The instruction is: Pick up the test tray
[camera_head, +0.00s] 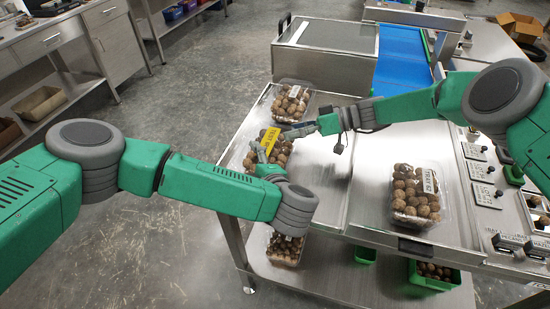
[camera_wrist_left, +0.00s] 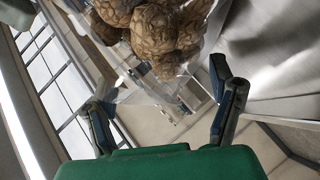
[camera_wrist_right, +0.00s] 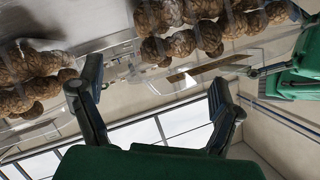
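A clear clamshell tray of round brown items (camera_head: 281,158) with a yellow label (camera_head: 268,140) lies on the left part of the steel table. My left gripper (camera_head: 263,160) is at its near left side, partly hidden by my wrist. In the left wrist view its fingers (camera_wrist_left: 165,98) are spread, with clear plastic and brown items (camera_wrist_left: 165,35) just beyond; contact is unclear. My right gripper (camera_head: 287,134) is at the tray's right side, close to the yellow label. In the right wrist view its fingers (camera_wrist_right: 152,92) are spread and empty, with filled trays beyond.
Another filled tray (camera_head: 291,102) lies just behind. A third tray (camera_head: 415,194) with a white label sits on the right of the table. A tray (camera_head: 284,248) and a green bin (camera_head: 434,280) are on the lower shelf. A blue conveyor (camera_head: 402,58) stands behind.

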